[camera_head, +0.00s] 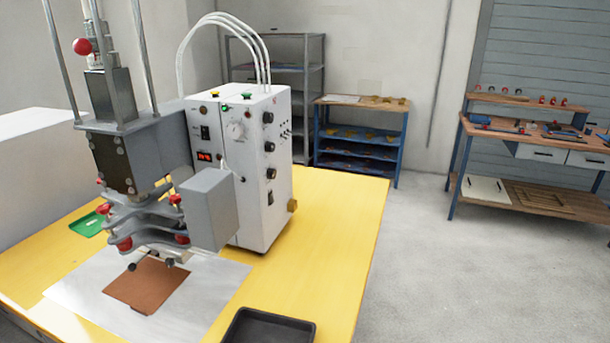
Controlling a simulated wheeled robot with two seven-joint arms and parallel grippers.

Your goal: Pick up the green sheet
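A small green item (88,224) lies on the yellow table (335,215) at the left, behind the welding machine's head. It looks like a green sheet or shallow tray; its right part is hidden by the machine, so I cannot tell which. A brown sheet (148,284) lies on a white plate (215,290) under the machine head. Neither of my grippers shows in the head view.
The welding machine (130,150) with its white control box (262,170) stands over the table. A black tray (268,328) sits at the front edge. A workbench (545,150) and blue shelf unit (355,140) stand behind. The grey floor at right is clear.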

